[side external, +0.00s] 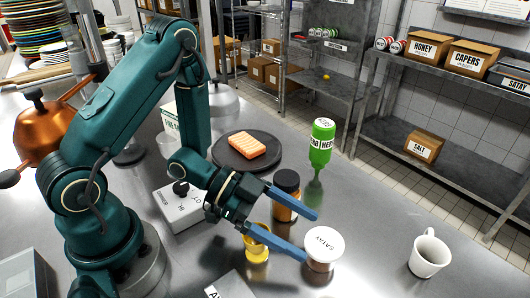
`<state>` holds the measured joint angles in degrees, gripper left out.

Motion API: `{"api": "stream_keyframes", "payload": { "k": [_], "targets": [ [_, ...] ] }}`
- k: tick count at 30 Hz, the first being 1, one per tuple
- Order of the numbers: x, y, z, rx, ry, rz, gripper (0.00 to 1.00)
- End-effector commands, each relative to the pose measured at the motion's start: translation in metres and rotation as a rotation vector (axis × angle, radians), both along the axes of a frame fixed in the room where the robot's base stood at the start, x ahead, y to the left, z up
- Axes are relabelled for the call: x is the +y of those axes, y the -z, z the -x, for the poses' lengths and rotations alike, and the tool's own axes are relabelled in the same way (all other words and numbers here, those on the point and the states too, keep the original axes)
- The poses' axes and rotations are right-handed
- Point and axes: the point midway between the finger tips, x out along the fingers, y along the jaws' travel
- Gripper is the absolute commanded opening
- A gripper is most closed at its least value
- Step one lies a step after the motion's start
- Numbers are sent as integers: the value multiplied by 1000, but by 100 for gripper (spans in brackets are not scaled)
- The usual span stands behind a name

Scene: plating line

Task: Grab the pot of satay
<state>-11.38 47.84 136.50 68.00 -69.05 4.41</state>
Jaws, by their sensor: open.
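I cannot tell from this one view how much height or gap lies between the fingers and the pot.
A dark-lidded amber jar (286,199) stands close behind the fingers, and a yellow egg-cup-like item (256,246) stands left. A green bottle (321,145), a black plate (222,154) with salmon (247,147) and a white mug (429,254) stand around. Counter between pot and mug is clear.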

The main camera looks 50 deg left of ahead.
Motion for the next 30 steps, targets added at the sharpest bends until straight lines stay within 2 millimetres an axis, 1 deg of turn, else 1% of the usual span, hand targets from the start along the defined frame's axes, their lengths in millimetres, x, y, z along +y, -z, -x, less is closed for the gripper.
{"api": "stream_keyframes", "payload": {
  "k": [2,12,16,22,23,24,26,27,28,30],
  "targets": [
    [-5,2,-1,1,5,1,90],
    [-39,19,-23,1,5,-1,90],
    [-44,21,-26,2,1,0,90],
    [-44,21,-27,2,1,0,90],
    [-44,21,-27,2,1,0,87],
    [-44,21,-27,2,1,0,71],
    [-44,21,-27,2,1,0,48],
    [-44,21,-27,1,1,1,33],
    [-44,21,-27,1,1,1,25],
    [-44,21,-27,1,1,2,24]
  ]
}}
